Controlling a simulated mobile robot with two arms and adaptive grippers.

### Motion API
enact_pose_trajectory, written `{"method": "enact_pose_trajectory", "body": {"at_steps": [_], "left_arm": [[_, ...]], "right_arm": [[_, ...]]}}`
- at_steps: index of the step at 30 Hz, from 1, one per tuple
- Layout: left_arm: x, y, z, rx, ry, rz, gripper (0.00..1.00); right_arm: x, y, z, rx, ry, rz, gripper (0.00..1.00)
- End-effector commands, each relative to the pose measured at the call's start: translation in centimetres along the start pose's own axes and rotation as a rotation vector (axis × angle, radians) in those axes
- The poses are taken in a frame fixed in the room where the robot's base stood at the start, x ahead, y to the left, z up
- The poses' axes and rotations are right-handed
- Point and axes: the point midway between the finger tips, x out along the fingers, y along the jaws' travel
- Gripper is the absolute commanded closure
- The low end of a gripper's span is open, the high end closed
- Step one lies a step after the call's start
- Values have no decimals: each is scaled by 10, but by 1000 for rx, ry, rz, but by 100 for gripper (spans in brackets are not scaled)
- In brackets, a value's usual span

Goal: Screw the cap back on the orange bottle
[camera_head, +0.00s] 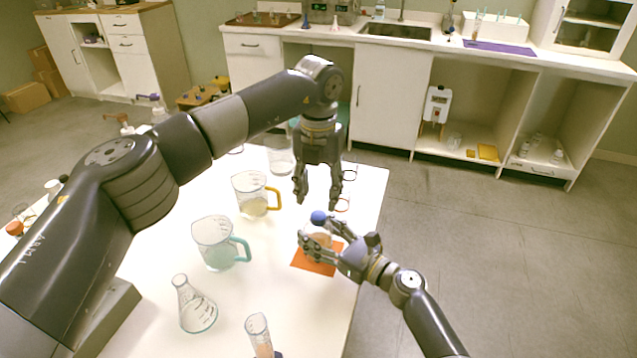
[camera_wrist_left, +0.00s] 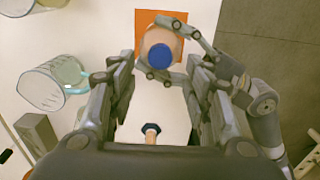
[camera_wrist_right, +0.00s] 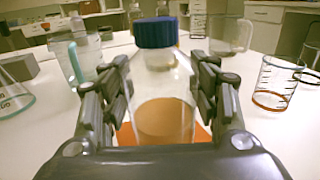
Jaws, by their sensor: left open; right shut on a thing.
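The orange bottle (camera_wrist_right: 165,100) is clear glass with orange liquid in its lower part. It stands upright over an orange mat (camera_head: 315,264). The blue cap (camera_wrist_right: 155,32) sits on top of its neck; I cannot tell how tightly. The cap also shows in the head view (camera_head: 318,217) and the left wrist view (camera_wrist_left: 160,56). My right gripper (camera_head: 316,234) is shut on the bottle's body, with fingers on both sides. My left gripper (camera_head: 318,198) points down, open and empty, just above the cap and apart from it.
A yellow-handled beaker (camera_head: 252,200), a teal-handled beaker (camera_head: 217,243) and a conical flask (camera_head: 197,310) stand to the left. A cylinder (camera_head: 259,335) stands near the front. More glassware (camera_wrist_right: 272,85) stands close beside the bottle. The white table's right edge is near.

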Motion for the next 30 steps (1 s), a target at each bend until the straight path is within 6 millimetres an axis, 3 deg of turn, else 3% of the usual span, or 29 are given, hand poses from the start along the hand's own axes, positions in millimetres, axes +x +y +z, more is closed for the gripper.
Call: {"method": "enact_pose_trajectory", "body": {"at_steps": [3, 10, 23, 29, 30], "left_arm": [[22, 0, -1, 0, 4, -1, 54], [51, 0, 0, 1, 2, -1, 54], [61, 0, 0, 1, 1, -1, 54], [61, 0, 0, 1, 1, -1, 97], [60, 0, 0, 1, 1, -1, 100]], "right_arm": [[0, 0, 0, 0, 0, 0, 100], [0, 0, 0, 0, 0, 0, 100], [0, 0, 0, 0, 0, 0, 100], [0, 0, 0, 0, 0, 0, 100], [0, 0, 0, 0, 0, 0, 100]]}}
